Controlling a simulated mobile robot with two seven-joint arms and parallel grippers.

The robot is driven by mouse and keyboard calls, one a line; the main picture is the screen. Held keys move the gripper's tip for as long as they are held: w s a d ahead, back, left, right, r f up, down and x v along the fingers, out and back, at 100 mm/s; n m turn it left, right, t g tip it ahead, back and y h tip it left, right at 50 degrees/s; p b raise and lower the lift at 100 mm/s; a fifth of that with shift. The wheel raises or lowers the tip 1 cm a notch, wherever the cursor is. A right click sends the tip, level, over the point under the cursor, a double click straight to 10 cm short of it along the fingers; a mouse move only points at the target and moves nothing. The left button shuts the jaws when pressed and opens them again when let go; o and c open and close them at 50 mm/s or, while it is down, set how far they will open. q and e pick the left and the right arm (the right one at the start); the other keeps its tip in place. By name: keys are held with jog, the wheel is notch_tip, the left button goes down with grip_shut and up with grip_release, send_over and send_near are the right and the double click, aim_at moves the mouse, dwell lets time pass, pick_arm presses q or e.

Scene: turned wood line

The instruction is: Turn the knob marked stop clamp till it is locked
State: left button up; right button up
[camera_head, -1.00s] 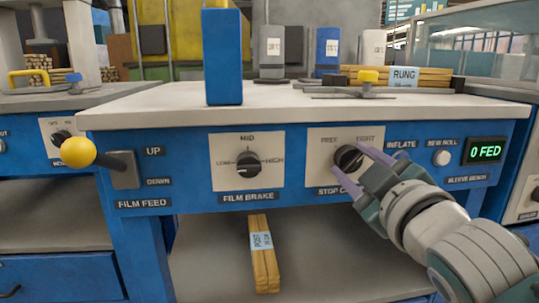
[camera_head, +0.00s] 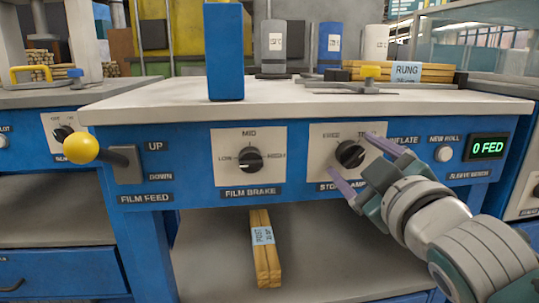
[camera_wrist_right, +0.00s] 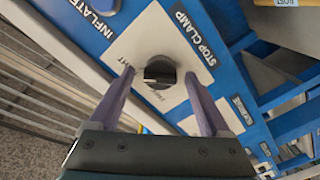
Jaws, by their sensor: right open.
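The stop clamp knob (camera_head: 350,154) is black, on a white plate on the blue bench front. The plate's upper labels are partly covered; the left one seems to read FREE. The knob's grip bar appears to slant from lower left to upper right, but I cannot clearly make out its pointer. My right gripper (camera_head: 350,152) is open, with one purple finger at the knob's upper right and the other at its lower left. The right wrist view shows the knob (camera_wrist_right: 160,72) between the fingertips, with a gap on each side. My left gripper is not in view.
The film brake knob (camera_head: 250,160) is left of the stop clamp, and the yellow-balled film feed lever (camera_head: 81,148) is farther left. A new roll button (camera_head: 443,154) and a display reading 0 FED (camera_head: 487,148) are on the right. Wooden posts (camera_head: 265,262) lie on the lower shelf.

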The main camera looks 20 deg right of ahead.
jog(key=shift+s+a, duration=0.1)
jog(key=shift+s, duration=0.3)
jog(key=p+v, duration=0.2)
jog(key=v, duration=0.7)
